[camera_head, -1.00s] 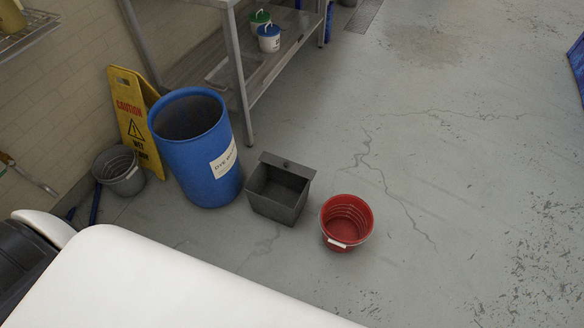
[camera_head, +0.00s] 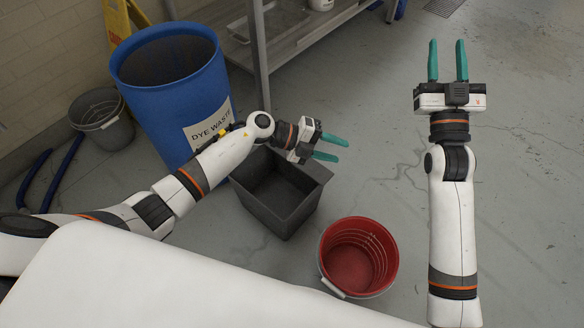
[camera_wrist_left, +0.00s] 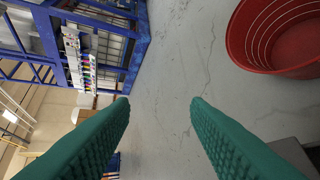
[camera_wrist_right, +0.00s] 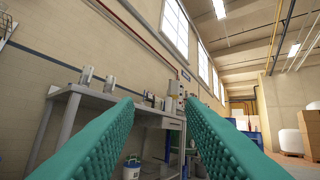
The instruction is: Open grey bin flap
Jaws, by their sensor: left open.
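The dark grey square bin (camera_head: 276,205) stands on the floor, and its open inside shows in the head view. Its back edge and flap are hidden behind my left wrist. My left gripper (camera_head: 337,150) is above the bin's back right corner, pointing right, with its teal fingers apart and nothing between them. In the left wrist view the open fingers (camera_wrist_left: 160,102) face bare floor. My right gripper (camera_head: 447,62) is held up at the right, well away from the bin. Its fingers are apart and empty, also in the right wrist view (camera_wrist_right: 160,108).
A blue dye waste drum (camera_head: 180,110) stands close behind and left of the bin. A red bucket (camera_head: 358,256) stands at its front right. A grey bucket (camera_head: 103,120) is at the far left. A metal table (camera_head: 300,38) is behind. The floor at right is clear.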

